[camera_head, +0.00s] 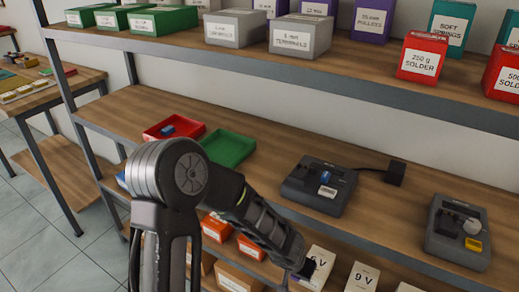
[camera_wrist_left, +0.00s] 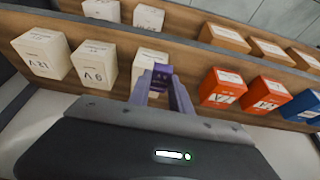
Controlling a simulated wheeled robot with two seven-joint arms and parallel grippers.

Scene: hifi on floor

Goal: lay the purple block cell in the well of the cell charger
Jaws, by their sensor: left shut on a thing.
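My left gripper (camera_head: 304,268) reaches down in front of the shelf's edge in the head view, below the chargers' level. In the left wrist view the left gripper (camera_wrist_left: 162,88) is shut on the purple block cell (camera_wrist_left: 162,72), held between its fingertips. In the head view the cell is too small to make out. A dark grey device with a cord, probably the cell charger (camera_head: 310,196), stands on the middle shelf, above and behind the gripper. A blue piece (camera_head: 326,192) shows on its top. Its well is not clearly visible. My right gripper is not in view.
A second grey device (camera_head: 446,246) with a knob and yellow label stands to the right. A black adapter (camera_head: 396,172) sits behind. Red (camera_head: 188,130) and green (camera_head: 240,147) trays are at left. Boxes fill the shelves below (camera_wrist_left: 94,64) and above (camera_head: 302,36).

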